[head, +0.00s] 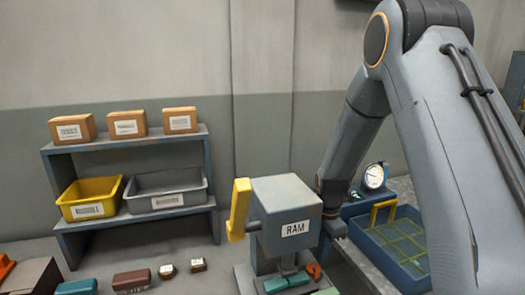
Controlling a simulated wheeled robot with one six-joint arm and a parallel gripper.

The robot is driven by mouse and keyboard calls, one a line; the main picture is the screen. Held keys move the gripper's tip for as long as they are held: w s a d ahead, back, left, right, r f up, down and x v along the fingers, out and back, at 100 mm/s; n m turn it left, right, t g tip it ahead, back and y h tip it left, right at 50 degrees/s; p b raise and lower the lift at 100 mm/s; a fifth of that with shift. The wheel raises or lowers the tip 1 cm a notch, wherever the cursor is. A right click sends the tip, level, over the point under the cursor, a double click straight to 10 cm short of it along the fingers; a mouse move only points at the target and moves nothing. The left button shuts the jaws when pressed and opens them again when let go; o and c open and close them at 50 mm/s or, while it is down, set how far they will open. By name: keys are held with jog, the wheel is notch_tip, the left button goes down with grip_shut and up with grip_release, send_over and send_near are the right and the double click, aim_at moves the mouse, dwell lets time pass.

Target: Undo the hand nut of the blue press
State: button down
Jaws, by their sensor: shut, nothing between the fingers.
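A grey-blue press with a block labelled RAM (285,210) stands at the lower middle, with a yellow lever (239,208) on its left side. A small orange-red part (313,271) sits low at its right; I cannot tell whether it is the hand nut. A blue unit with a round dial (374,177) stands behind and to the right, partly covered by my arm. My gripper (336,228) is at the right side of the RAM block, small and partly hidden. It is shut and empty; I cannot tell whether it touches the press.
A blue shelf (135,142) at the left holds cardboard boxes (127,123), a yellow bin (90,198) and a grey bin (166,191). A blue divided tray (376,248) lies right of the press. Several small blocks (131,280) lie along the lower left.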

jog(key=shift+r+p, duration=1.25)
jog(key=shift+r, duration=1.1)
